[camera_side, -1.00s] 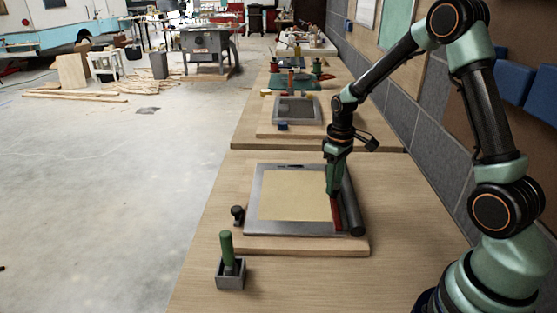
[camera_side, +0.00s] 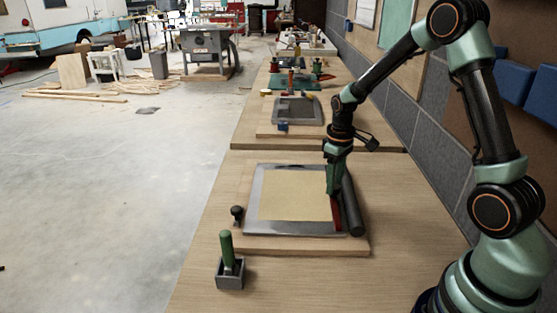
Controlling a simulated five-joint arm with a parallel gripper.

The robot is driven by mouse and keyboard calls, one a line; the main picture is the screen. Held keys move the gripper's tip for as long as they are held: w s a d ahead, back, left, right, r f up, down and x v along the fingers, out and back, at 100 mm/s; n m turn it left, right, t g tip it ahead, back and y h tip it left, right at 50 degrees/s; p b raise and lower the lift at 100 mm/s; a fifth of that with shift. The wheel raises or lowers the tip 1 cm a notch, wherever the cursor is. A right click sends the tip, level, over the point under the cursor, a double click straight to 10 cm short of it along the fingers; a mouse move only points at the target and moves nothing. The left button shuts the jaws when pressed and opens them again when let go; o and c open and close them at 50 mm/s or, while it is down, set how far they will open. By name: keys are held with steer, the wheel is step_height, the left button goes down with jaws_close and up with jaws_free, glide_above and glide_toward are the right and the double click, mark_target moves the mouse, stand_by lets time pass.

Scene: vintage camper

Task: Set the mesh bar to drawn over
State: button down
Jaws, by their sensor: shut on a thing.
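The mesh bar (camera_side: 338,216) is a thin red bar at the right edge of a grey frame (camera_side: 252,210) around a tan panel (camera_side: 297,195). A dark roller (camera_side: 353,207) lies along the same right side, next to the bar. My gripper (camera_side: 333,194) points down at this right edge, shut on the red bar near its far part. The fingertips partly hide the bar there. The tan panel is bare, with no mesh visible over it.
The frame sits on a wooden board (camera_side: 300,246) on the bench. A black knob (camera_side: 237,213) is at its left edge. A green-handled tool (camera_side: 227,250) stands in a small grey box (camera_side: 230,275) at front left. Another framed board (camera_side: 265,130) lies farther back.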

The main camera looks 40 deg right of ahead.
steer(key=w+a, duration=1.5)
steer(key=shift+w+a, duration=0.35)
steer(key=shift+a, duration=0.05)
steer(key=shift+c, duration=2.1)
jaws_free()
step_height(320, 180, up, 12)
